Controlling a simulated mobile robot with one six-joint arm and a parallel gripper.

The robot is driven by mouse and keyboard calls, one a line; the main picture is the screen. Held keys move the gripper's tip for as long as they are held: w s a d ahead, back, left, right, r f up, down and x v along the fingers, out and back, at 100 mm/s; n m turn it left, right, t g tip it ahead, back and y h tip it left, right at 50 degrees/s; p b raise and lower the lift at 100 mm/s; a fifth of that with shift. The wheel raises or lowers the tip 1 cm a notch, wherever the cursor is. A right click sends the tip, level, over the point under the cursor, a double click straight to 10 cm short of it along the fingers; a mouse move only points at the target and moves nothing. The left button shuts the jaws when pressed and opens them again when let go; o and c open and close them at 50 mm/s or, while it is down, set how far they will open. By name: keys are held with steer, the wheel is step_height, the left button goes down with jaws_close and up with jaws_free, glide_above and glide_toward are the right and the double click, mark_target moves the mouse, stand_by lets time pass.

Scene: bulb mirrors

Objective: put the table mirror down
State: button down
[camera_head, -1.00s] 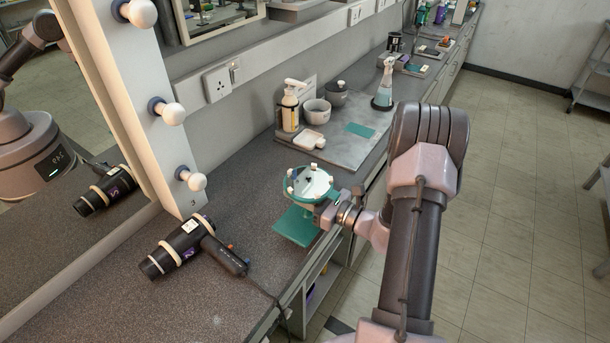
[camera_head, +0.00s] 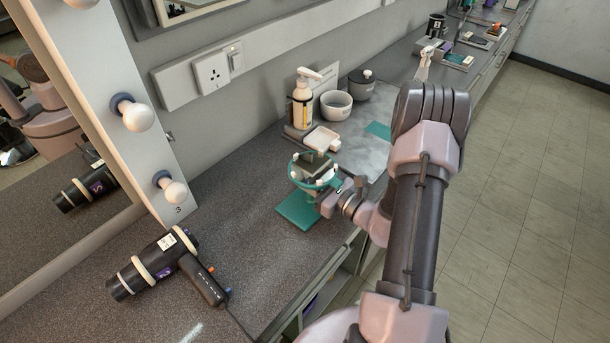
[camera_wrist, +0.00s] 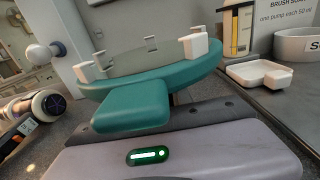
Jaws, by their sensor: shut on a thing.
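The table mirror (camera_head: 314,170) is a round glass in a teal rim with small white bulbs. My gripper (camera_head: 330,199) is shut on its near right side in the head view. In the wrist view the mirror's teal rim (camera_wrist: 190,76) and a teal block (camera_wrist: 132,108) are close in front of my gripper, with the glass facing up. A flat teal square (camera_head: 297,210) shows just below the mirror at the counter. I cannot tell whether it is the mirror's foot or a separate mat, or whether the mirror touches the counter. The fingertips are partly hidden.
A black hair dryer (camera_head: 155,265) lies on the dark counter (camera_head: 240,195) at left, its cord by the front edge. A pump bottle (camera_head: 304,100), a bowl (camera_head: 336,106), a lidded pot (camera_head: 361,84) and a white dish (camera_head: 322,139) stand behind. A bulb-lined wall mirror rises at left.

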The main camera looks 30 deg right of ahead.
steer(key=shift+a+r, duration=0.1)
steer(key=shift+a, duration=0.1)
steer(key=c, duration=1.1)
jaws_free()
steer(key=shift+c, duration=0.2)
steer(key=shift+r, duration=0.15)
steer(key=p+v, duration=0.2)
steer(key=v, duration=1)
